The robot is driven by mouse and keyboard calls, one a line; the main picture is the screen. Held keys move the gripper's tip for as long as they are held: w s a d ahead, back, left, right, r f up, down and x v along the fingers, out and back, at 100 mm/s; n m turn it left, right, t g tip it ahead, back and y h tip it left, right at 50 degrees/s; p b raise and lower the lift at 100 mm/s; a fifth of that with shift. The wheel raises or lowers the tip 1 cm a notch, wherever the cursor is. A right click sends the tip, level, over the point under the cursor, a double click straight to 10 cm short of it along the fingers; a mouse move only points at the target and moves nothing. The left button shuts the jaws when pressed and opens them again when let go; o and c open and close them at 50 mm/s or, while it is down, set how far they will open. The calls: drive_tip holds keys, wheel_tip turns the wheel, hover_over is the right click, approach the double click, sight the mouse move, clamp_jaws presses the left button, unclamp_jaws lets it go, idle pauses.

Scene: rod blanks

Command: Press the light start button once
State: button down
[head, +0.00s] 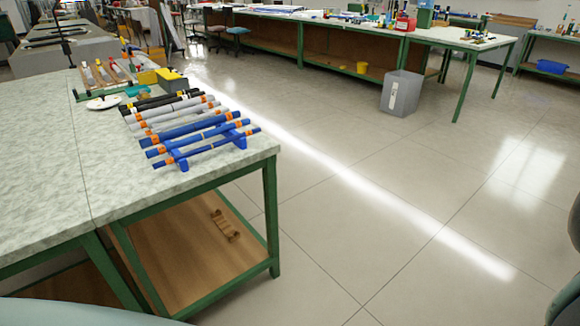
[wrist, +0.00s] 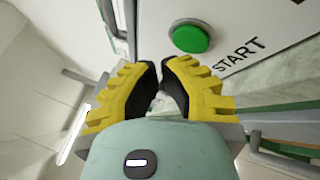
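In the wrist view a round green button (wrist: 190,38) sits on a white panel (wrist: 256,22). The black word START is printed to its right, tilted in the picture. My gripper (wrist: 160,63) has yellow ribbed fingers with black pads. Its fingertips are drawn together, with a thin gap between the pads lower down and nothing held. The tips point toward the panel, just below and left of the button in the picture, and do not cover it. I cannot tell the exact distance to it. The head view shows neither the button nor my gripper.
In the head view a grey-topped table (head: 45,175) stands at the left, with several blue, grey and black rods on a blue rack (head: 241,141). A grey bin (head: 401,94) stands on the floor. The floor (head: 400,200) in the middle is clear. Benches line the back.

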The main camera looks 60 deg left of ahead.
drive_tip(key=shift+d+f, duration=0.1)
drive_tip(key=shift+d, duration=0.05)
drive_tip(key=shift+w+d, duration=0.1)
drive_tip(key=shift+d, duration=0.15)
drive_tip(key=shift+d+b, duration=0.35)
drive_tip(key=shift+b, duration=0.3)
idle(0.7)
drive_tip(key=shift+a+r+p, duration=0.2)
drive_tip(key=shift+r+p, duration=0.05)
drive_tip(key=shift+p, duration=0.45)
drive_tip(key=shift+a, duration=0.1)
drive_tip(key=shift+a+f+p, duration=0.2)
drive_tip(key=shift+a+p, duration=0.2)
drive_tip(key=shift+p, duration=0.35)
drive_tip(key=shift+s, duration=0.2)
